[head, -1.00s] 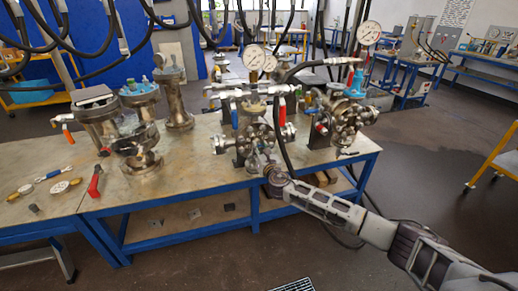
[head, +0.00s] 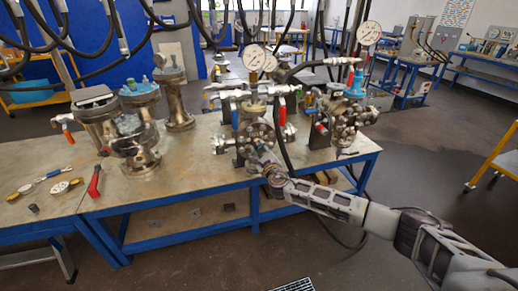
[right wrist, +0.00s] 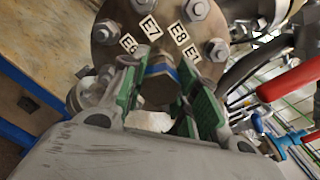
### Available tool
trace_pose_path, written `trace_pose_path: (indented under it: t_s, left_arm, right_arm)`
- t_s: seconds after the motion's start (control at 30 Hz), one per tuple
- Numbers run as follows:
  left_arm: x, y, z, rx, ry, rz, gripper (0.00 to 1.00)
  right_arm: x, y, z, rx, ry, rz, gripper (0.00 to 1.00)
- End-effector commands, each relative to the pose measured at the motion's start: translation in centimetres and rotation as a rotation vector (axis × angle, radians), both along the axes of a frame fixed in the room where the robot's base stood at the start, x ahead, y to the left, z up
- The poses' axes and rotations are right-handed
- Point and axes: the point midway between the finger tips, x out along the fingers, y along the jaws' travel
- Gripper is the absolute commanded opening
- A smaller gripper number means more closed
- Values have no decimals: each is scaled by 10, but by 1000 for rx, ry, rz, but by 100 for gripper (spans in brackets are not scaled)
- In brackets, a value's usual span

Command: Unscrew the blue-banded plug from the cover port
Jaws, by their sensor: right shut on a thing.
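The blue-banded plug (right wrist: 158,84) stands at the lower part of a round flanged cover (right wrist: 120,50) in the right wrist view. My right gripper (right wrist: 162,72) has its green-padded fingers on both sides of the plug, shut on it. The blue band shows between the fingertips, close to the cover face. Whether the plug still sits in its port thread cannot be told. In the head view my right gripper (head: 264,164) is at the front of the middle vessel (head: 252,138) and hides the plug there. My left gripper is not in view.
Bolts and labels E6, E7, E8 and E1 surround the plug on the cover. A red-handled valve (right wrist: 290,80) and hoses are close on the right. Other vessels (head: 138,140) stand left on the blue-framed bench (head: 190,178). A dark hose hangs beside my right gripper.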

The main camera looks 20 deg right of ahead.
Motion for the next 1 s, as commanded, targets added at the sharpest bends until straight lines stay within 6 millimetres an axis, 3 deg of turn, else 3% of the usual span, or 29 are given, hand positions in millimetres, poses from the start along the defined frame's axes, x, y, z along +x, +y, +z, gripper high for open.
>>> trace_pose_path:
  t_s: [0.3, 0.33, 0.53, 1.0]
  left_arm:
    - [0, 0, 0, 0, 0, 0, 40]
    - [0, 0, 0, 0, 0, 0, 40]
    - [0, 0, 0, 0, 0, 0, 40]
    - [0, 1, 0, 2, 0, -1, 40]
  right_arm:
    - [-1, 0, -2, -89, 0, 0, 1]
    - [-1, 0, -2, -89, 0, 0, 31]
    - [0, 0, -1, -87, -2, 0, 55]
    - [-3, 0, -1, -85, -2, 1, 55]
